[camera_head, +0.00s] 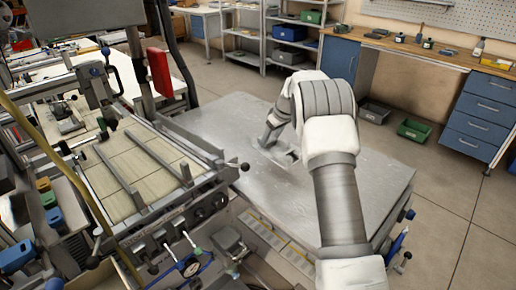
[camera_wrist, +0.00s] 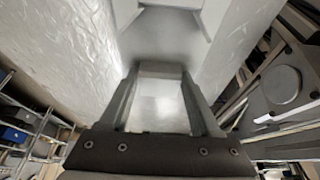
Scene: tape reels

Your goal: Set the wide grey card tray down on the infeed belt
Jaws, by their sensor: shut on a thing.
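My gripper (camera_head: 268,140) is over the grey metal table, at the end of my arm. In the wrist view its two fingers (camera_wrist: 158,80) are shut on a plain grey piece, which I take to be the card tray (camera_wrist: 160,46). In the head view the tray (camera_head: 284,156) shows as a small pale shape at the fingertips, low over the table; I cannot tell whether it touches the top. The infeed belt, seemingly the beige belt (camera_head: 140,167) in the machine at left, is apart from the gripper. My arm hides part of the table.
The metal table (camera_head: 220,122) is otherwise bare. Machine rails (camera_head: 165,155) cross the beige belt, and a red panel (camera_head: 160,72) stands behind it. A wooden workbench (camera_head: 400,45) with blue drawers and shelves with bins line the back.

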